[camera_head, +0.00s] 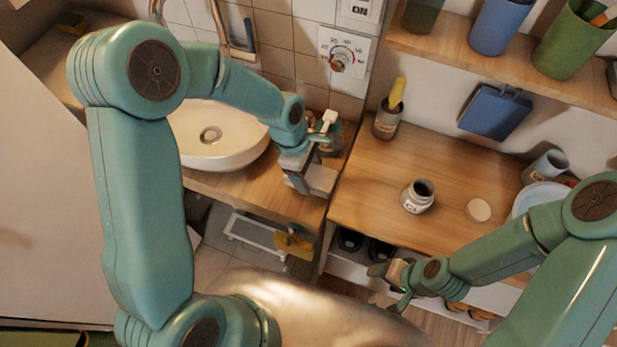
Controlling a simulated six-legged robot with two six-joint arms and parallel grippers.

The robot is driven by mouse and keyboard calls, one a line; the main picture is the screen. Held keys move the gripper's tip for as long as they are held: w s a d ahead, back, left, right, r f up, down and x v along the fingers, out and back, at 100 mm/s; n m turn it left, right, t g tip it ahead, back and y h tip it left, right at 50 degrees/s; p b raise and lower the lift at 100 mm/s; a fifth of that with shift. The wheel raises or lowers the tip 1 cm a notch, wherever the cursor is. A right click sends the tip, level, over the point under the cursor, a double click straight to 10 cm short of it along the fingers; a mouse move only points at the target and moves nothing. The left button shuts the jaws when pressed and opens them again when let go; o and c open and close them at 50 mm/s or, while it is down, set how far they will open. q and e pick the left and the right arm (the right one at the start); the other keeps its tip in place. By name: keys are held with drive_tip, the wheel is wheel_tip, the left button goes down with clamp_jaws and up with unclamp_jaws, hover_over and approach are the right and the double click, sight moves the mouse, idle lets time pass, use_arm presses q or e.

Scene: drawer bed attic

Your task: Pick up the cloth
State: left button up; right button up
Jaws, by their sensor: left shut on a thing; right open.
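My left gripper (310,180) points down at the right end of the sink counter. It is shut on a small pale grey thing (322,180), and I cannot tell whether this is the cloth. A yellow-brown piece (293,242), possibly cloth, is at the right end of a white rail (258,235) below the counter, under and apart from the gripper. My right gripper (388,283) is open and appears empty, in front of the wooden worktop's front edge.
A white basin (218,140) sits left of my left gripper. A pump bottle (329,122) stands just behind it. The wooden worktop (365,205) holds an open jar (418,196), a round lid (478,210) and a brush holder (387,122). A shelf (450,45) with cups hangs above.

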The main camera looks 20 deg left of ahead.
sight(308, 173)
use_arm(q)
wheel_tip(308, 173, up, 15)
drive_tip(key=shift+r, duration=0.2)
drive_tip(key=shift+c, duration=0.6)
drive_tip(key=shift+s, duration=0.1)
drive_tip(key=shift+o, duration=1)
drive_tip(key=shift+f, duration=0.1)
